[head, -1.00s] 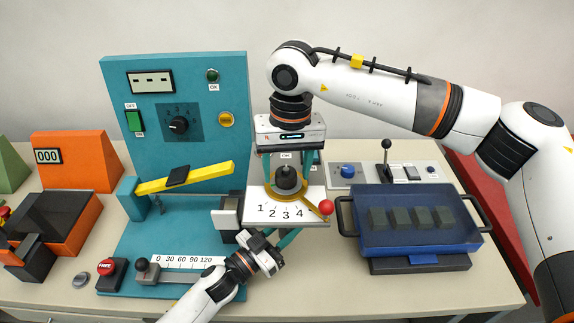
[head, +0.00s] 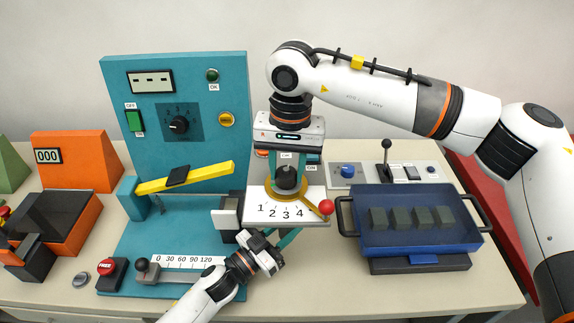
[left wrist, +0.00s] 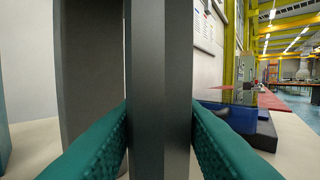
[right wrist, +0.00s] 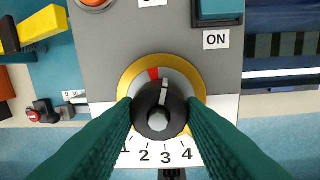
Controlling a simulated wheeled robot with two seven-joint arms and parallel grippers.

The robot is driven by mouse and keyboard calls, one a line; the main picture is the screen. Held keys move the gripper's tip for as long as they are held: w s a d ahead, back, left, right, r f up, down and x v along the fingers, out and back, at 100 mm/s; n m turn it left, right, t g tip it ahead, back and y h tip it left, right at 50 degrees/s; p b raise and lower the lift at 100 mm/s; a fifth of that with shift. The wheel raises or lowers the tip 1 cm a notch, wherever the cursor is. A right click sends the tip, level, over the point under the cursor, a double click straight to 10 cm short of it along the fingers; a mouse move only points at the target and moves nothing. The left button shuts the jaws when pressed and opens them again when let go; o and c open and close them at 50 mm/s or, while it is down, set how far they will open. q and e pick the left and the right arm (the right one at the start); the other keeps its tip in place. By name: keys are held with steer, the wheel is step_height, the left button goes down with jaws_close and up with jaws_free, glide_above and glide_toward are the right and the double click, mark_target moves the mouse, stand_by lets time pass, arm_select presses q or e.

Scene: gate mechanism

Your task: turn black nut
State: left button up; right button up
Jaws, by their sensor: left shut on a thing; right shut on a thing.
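The black nut (head: 287,177) sits on a yellow ring on the grey panel (head: 316,192), above the printed numbers 1 to 4. In the right wrist view the nut (right wrist: 159,110) carries a white line pointing up, close to a red mark on the ring. My right gripper (head: 286,176) comes down from above, shut on the nut with a teal finger on each side. My left gripper (head: 288,236) is low in front of the panel. In the left wrist view its teal fingers are shut on a dark grey upright bar (left wrist: 160,90).
A yellow lever with a red ball (head: 326,207) reaches out at the panel's front right. A blue tray (head: 375,238) with dark blocks stands to the right. A teal station (head: 185,75) with a yellow bar (head: 205,176) stands to the left.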

mark_target(286, 174)
steer(key=m, duration=0.4)
steer(key=shift+m, duration=0.3)
steer(key=m, duration=0.4)
steer(key=shift+m, duration=0.3)
steer(key=m, duration=0.4)
steer(key=shift+t, duration=0.3)
steer(key=shift+m+h, duration=0.3)
steer(key=shift+m, duration=2.2)
steer(key=o, duration=1)
steer(key=shift+a, duration=0.1)
steer(key=r, duration=1.2)
steer(key=shift+s, duration=0.25)
